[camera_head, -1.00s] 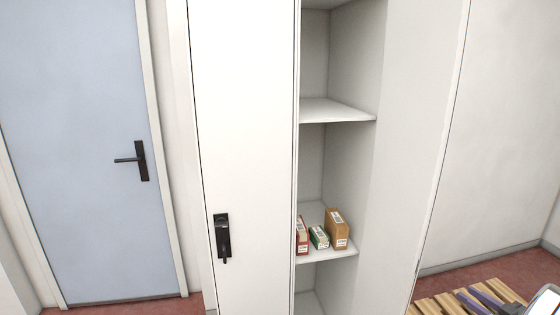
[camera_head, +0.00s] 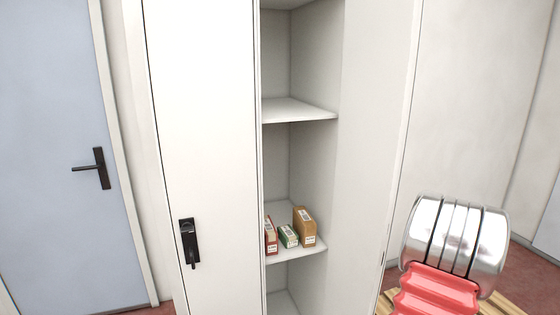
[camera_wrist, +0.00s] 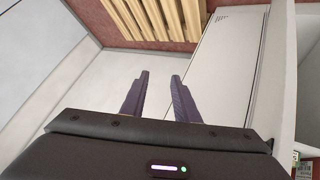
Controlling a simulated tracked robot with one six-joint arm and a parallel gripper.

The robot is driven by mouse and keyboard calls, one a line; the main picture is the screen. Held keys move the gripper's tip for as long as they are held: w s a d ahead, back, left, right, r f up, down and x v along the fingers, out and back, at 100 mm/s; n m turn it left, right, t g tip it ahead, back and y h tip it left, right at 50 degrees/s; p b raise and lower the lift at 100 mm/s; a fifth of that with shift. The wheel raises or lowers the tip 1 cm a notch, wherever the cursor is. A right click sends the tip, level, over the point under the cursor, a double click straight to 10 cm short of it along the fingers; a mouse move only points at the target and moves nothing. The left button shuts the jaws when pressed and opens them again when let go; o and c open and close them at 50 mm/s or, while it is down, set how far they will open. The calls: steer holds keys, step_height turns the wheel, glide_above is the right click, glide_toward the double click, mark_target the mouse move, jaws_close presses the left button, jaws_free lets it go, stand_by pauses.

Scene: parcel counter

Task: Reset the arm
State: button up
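My gripper (camera_wrist: 160,80) shows in the wrist view with its two dark fingers apart. Nothing is between them. A silver and red part of my own arm (camera_head: 455,245) stands at the lower right of the head view, in front of the wall and a wooden pallet. My gripper does not show in the head view.
A tall white cabinet (camera_head: 205,120) stands in the middle with open shelves. A red box (camera_head: 270,238), a green and white box (camera_head: 288,236) and a brown box (camera_head: 305,228) sit on one shelf. A blue door (camera_head: 50,130) is at left. The wooden pallet (camera_wrist: 160,18) lies on the red floor.

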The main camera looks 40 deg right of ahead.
steer(key=w+a+r+g+y, duration=0.1)
steer(key=w+a+r+y, duration=0.2)
steer(key=a, duration=0.9)
steer(key=w+a+r+n, duration=0.1)
steer(key=w+a+r, duration=0.3)
steer(key=a, duration=0.7)
steer(key=w+a+r+g+y, duration=0.15)
steer(key=w+a, duration=0.35)
steer(key=a, duration=0.7)
steer(key=a+r+n+t+y, duration=0.1)
steer(key=a+r+n, duration=0.1)
steer(key=a, duration=0.9)
steer(key=a+r+n+t+y, duration=0.2)
steer(key=a+r+n, duration=0.1)
steer(key=a, duration=0.9)
steer(key=a+r+n+t+y, duration=0.1)
steer(key=a+r, duration=0.3)
steer(key=a, duration=0.7)
steer(key=shift+s+a+r+n+t, duration=0.15)
steer(key=shift+a+r+n+t, duration=0.2)
steer(key=shift+n+t, duration=0.4)
steer(key=shift+y, duration=0.25)
